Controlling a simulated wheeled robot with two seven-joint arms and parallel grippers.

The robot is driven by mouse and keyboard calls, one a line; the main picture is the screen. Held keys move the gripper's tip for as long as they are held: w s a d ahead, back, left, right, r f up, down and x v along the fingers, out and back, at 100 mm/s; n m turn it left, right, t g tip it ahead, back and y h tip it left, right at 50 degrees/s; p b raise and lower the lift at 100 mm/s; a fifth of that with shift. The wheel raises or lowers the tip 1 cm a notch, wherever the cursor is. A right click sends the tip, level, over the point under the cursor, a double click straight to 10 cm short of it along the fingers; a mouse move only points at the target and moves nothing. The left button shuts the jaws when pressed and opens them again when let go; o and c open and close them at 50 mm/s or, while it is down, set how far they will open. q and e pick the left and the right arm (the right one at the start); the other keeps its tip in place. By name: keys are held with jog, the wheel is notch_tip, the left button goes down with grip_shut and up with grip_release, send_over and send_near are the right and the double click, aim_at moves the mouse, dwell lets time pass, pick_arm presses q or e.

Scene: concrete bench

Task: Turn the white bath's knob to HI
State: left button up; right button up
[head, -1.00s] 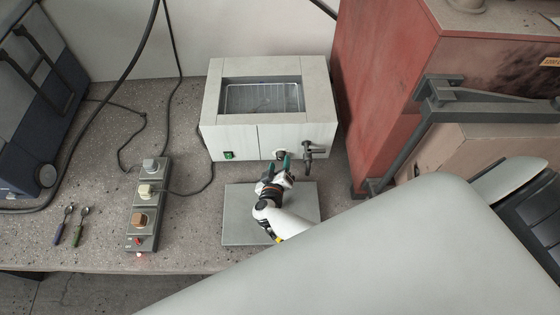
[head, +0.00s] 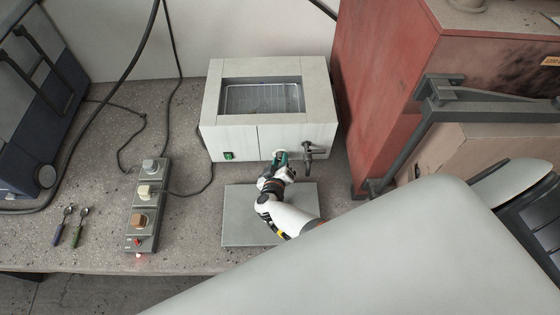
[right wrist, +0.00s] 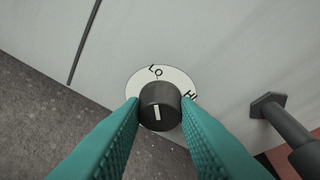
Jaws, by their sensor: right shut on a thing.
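The white bath (head: 228,140) stands at the back of the bench, with an open well and rack on top. Its black knob (right wrist: 160,108) sits on a round white dial (right wrist: 139,83) marked LO and HI. The knob's white line lies on the side of its face away from the LO lettering and does not line up with HI. My right gripper (head: 281,161) is at the bath's front; in the right wrist view its teal fingers (right wrist: 160,116) are shut on the knob, one on each side. In the head view the gripper hides the knob. My left gripper is not in view.
A tap (head: 308,150) juts out just right of the knob, close to the gripper. A grey plate (head: 240,215) lies below my right arm. A power strip (head: 146,205) and two spoons (head: 72,225) lie left. A red cabinet (head: 375,90) stands right.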

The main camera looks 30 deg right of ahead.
jog(key=shift+r+m+p, duration=0.1)
jog(key=shift+m+p, duration=0.3)
jog(key=shift+p, duration=0.2)
jog(key=shift+s+m+y+p, duration=0.1)
jog(key=shift+m+y+p, duration=0.25)
jog(key=shift+m+y, duration=0.15)
jog(key=shift+d+m+y, duration=0.1)
jog(key=shift+m+y, duration=0.4)
jog(key=shift+m, duration=0.2)
jog(key=shift+m+t+y, duration=0.4)
jog(key=shift+m+t, duration=0.1)
jog(key=shift+m, duration=0.2)
jog(key=o, duration=1)
jog(key=shift+c, duration=0.2)
jog(key=shift+p, duration=0.3)
